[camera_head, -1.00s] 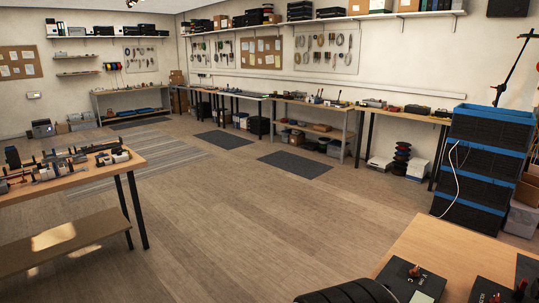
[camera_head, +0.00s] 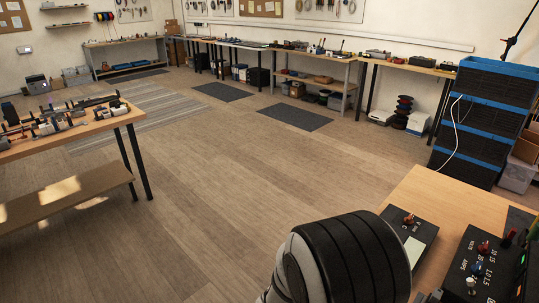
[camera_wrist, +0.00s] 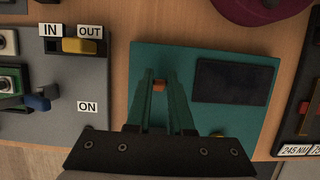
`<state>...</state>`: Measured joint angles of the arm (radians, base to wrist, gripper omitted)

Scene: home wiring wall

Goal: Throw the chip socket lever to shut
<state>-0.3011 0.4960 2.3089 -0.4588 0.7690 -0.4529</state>
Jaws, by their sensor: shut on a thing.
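A teal board (camera_wrist: 258,118) lies under my gripper in the wrist view. A dark rectangular block (camera_wrist: 233,82), which looks like the chip socket, sits on its right half. My gripper (camera_wrist: 160,82) points at the board left of this block, and its two greenish fingers are closed on a small orange piece, which looks like the tip of the chip socket lever (camera_wrist: 159,86). The rest of the lever is hidden by the fingers, so its angle cannot be told. In the head view the gripper and the teal board do not show.
In the wrist view, a grey panel (camera_wrist: 72,120) with a yellow slider (camera_wrist: 79,46), IN, OUT and ON labels and a blue lever (camera_wrist: 37,102) is at left. A dark red round thing (camera_wrist: 262,8) is at top, a dark labelled panel (camera_wrist: 299,125) at right.

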